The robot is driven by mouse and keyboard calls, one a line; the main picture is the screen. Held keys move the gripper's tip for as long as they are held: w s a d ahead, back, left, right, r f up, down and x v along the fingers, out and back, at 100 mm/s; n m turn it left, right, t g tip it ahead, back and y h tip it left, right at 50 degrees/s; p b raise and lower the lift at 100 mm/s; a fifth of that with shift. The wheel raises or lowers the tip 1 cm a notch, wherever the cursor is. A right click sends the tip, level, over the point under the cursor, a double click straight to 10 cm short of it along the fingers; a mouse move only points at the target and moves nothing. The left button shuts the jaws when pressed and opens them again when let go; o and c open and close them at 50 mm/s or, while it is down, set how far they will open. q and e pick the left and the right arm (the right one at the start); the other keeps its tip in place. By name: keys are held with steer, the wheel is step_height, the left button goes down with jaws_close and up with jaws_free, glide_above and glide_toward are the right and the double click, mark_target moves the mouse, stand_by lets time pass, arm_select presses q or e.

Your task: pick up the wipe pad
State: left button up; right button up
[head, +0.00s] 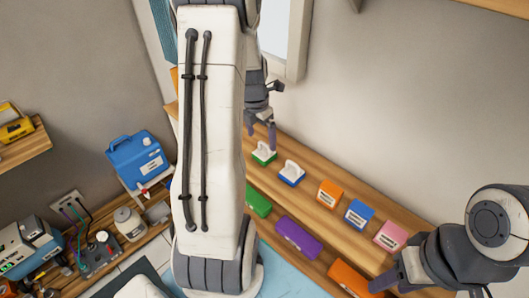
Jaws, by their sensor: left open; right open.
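A small green box (264,159) with a white wipe-like piece (263,149) standing out of its top sits on the upper wooden shelf. A blue box (291,180) with a similar white piece (291,168) stands to its right. I cannot tell which white piece is the wipe pad. My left gripper (261,138) is open and points down just above the green box; its fingertips are close to the white piece, and I cannot tell whether they touch. My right gripper (388,283) is open at the lower right, near the lower shelf, away from the white pieces.
Orange (328,193), blue (358,214) and pink (390,236) boxes line the upper shelf to the right. Green (257,202), purple (298,237) and orange (350,278) boxes stand on the lower shelf. A blue jug (137,158) stands at left. My arm hides the middle.

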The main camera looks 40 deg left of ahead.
mark_target(263, 144)
arm_select(q)
steer(key=f+p, duration=0.1)
steer(key=f, duration=0.1)
steer(key=w+f, duration=0.1)
steer(key=f, duration=0.1)
steer(key=shift+d+f+p, duration=0.2)
steer(key=shift+f+p, duration=0.15)
steer(key=shift+p, duration=0.05)
steer(key=shift+f, duration=0.3)
steer(key=c, duration=1.2)
steer(key=shift+s+r+b, duration=0.15)
steer(key=shift+r+b, duration=0.2)
steer(key=shift+b, duration=0.25)
step_height(263, 144, up, 6)
steer(key=shift+a+r+b, duration=0.1)
steer(key=shift+r+b, duration=0.05)
steer(key=shift+b, duration=0.55)
steer(key=s+a+b, duration=0.1)
steer(key=s+b, duration=0.4)
steer(key=s, duration=1.4)
steer(key=shift+s+a, duration=0.2)
steer(key=shift+s, duration=0.1)
